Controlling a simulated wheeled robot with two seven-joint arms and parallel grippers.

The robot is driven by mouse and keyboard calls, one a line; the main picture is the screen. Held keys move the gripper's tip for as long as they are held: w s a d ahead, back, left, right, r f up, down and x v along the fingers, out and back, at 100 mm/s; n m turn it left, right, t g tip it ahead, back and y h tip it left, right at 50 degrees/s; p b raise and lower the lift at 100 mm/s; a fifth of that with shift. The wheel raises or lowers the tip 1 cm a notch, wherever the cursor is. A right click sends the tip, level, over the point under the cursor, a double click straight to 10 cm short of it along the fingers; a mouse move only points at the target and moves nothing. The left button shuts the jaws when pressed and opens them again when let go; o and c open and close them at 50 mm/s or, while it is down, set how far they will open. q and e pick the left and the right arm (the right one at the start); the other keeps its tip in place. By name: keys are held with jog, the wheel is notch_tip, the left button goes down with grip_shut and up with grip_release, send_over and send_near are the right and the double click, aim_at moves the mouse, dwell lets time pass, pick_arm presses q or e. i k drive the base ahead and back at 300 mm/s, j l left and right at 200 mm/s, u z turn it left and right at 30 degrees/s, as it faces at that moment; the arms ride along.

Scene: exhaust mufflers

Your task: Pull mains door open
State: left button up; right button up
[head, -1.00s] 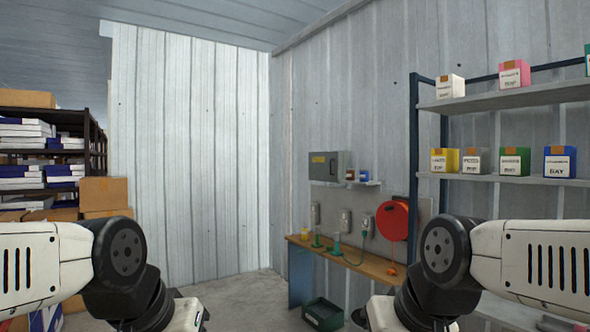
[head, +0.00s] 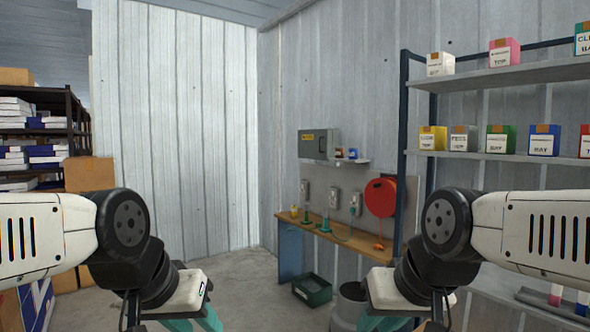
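The mains box (head: 318,144) is a grey cabinet with a yellow label, fixed on the back wall above the workbench. Its door looks shut, flush with the box; the handle is too small to make out. My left gripper (head: 200,322) and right gripper (head: 378,323) show only as teal finger parts at the bottom edge. Both are low and well short of the box, apart from it. Their fingertips are cut off or hidden, so I cannot tell how far they are open.
A workbench (head: 330,236) below the box holds small items. A red reel (head: 380,197) hangs to its right. A green crate (head: 312,289) and a grey bin (head: 350,300) stand on the floor. Shelving (head: 490,155) is at right, cartons (head: 89,175) at left. The floor ahead is partly clear.

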aim_at(312, 144)
jog(key=i, duration=3.95)
